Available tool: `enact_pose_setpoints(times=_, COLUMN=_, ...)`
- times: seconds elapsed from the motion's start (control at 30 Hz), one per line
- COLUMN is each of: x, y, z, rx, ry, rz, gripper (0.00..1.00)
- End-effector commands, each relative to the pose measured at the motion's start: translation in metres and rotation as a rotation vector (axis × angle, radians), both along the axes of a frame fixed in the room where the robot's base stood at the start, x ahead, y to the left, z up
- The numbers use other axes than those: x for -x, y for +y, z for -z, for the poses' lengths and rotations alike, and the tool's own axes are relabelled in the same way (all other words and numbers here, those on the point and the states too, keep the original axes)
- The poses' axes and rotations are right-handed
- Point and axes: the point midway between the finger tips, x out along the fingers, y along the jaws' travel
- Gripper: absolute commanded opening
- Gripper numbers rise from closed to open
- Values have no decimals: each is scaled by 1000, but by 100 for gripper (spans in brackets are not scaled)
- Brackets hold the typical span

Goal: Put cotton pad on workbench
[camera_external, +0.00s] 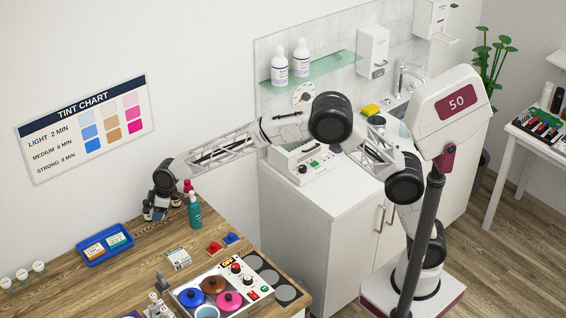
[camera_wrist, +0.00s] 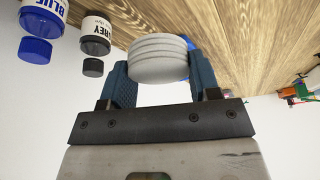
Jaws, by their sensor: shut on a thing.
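In the wrist view, my gripper (camera_wrist: 158,68) has its two blue fingers shut on a white, round, ribbed piece that looks like the cotton pad (camera_wrist: 158,56), thick and layered like a small stack. The wooden workbench (camera_wrist: 235,40) shows behind it; I cannot tell whether the pad touches it. In the external view, my gripper (camera_external: 158,205) is low at the back edge of the workbench (camera_external: 140,258), next to small bottles. The pad cannot be made out there.
A teal bottle (camera_external: 194,210) is right of my gripper. A blue tray (camera_external: 82,252) with boxes lies left. A panel with coloured pots (camera_external: 228,299) is in front.

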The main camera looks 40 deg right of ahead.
Motion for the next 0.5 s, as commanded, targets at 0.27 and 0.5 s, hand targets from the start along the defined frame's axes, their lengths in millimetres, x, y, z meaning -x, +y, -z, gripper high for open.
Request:
enact_pose_setpoints(times=0.27, x=0, y=0, z=4, rx=1, ry=0, rz=0, gripper=35)
enact_pose_setpoints(times=0.5, x=0, y=0, z=30, rx=1, ry=2, rz=0, gripper=35)
